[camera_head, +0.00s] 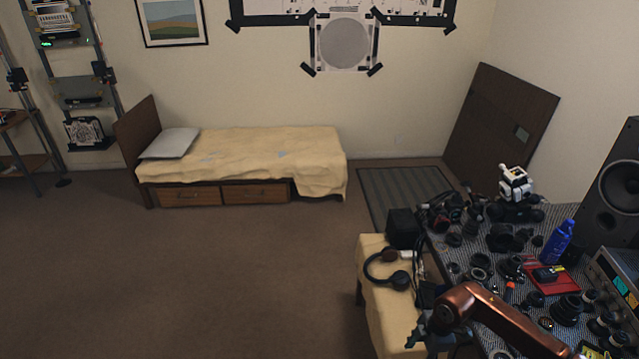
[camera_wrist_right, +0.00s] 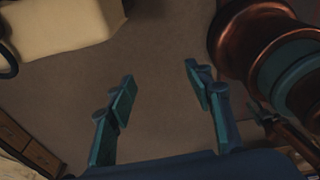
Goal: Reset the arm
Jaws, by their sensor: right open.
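My right arm, copper-coloured, reaches in from the lower right of the head view. Its dark gripper (camera_head: 420,326) hangs over or beside the front end of the cream bench (camera_head: 374,262). In the right wrist view the two teal fingers of the right gripper (camera_wrist_right: 160,92) stand wide apart. Nothing is between them, and only brown carpet (camera_wrist_right: 160,60) shows beyond. My left gripper is not in the head view.
A table (camera_head: 546,215) at the right is crowded with lenses, camera parts and a blue bottle (camera_head: 558,243). Headphones (camera_head: 389,270) lie on the bench. A speaker (camera_head: 616,190) stands far right. Open carpet (camera_head: 230,270) fills the left, before a bed (camera_head: 245,155).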

